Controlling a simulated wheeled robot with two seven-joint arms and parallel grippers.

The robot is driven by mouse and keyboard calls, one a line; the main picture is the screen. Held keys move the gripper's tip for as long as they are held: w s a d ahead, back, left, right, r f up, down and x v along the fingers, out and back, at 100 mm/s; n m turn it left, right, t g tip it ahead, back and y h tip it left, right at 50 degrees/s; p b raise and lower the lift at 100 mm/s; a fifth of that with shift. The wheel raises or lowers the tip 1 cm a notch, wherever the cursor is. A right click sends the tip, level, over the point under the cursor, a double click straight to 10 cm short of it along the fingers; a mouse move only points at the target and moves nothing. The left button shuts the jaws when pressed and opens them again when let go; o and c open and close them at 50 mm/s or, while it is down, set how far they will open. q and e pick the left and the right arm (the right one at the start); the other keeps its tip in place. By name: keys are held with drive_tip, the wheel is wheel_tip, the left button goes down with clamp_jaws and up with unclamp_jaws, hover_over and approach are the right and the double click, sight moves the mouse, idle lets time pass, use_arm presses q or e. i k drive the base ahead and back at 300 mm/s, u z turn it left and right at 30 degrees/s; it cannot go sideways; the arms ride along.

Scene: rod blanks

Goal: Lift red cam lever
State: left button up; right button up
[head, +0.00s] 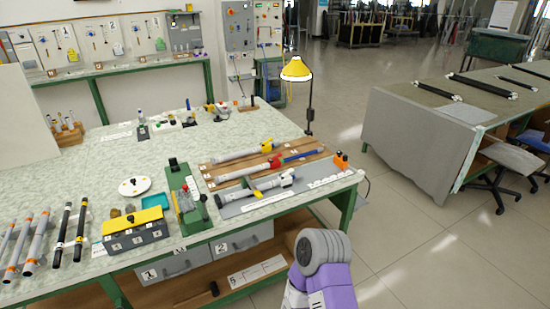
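A small red part (275,161) sits on the middle grey rod (243,173) of the wooden rack near the right end of the workbench. A tiny red piece (185,187) also shows on the green fixture (184,197) left of the rack. I cannot tell which of these is the cam lever, as both are small. Neither of my grippers is in view. Only a grey and purple link of one of my arms shows at the bottom, in front of the bench's front edge.
The workbench (97,182) holds a yellow-topped box (134,222), a teal tray (155,201), a white disc (134,187) and several rods at the left. A yellow lamp (297,69) stands behind its right end. Open floor (430,255) lies to the right.

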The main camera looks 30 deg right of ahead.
sight(276, 164)
drive_tip(key=u, duration=0.4)
drive_tip(key=k, duration=0.3)
drive_tip(key=z, duration=1.9)
drive_tip(key=i, duration=1.15)
drive_tip(key=u, duration=0.3)
drive_tip(key=i, duration=1.1)
drive_tip(key=u, duration=0.95)
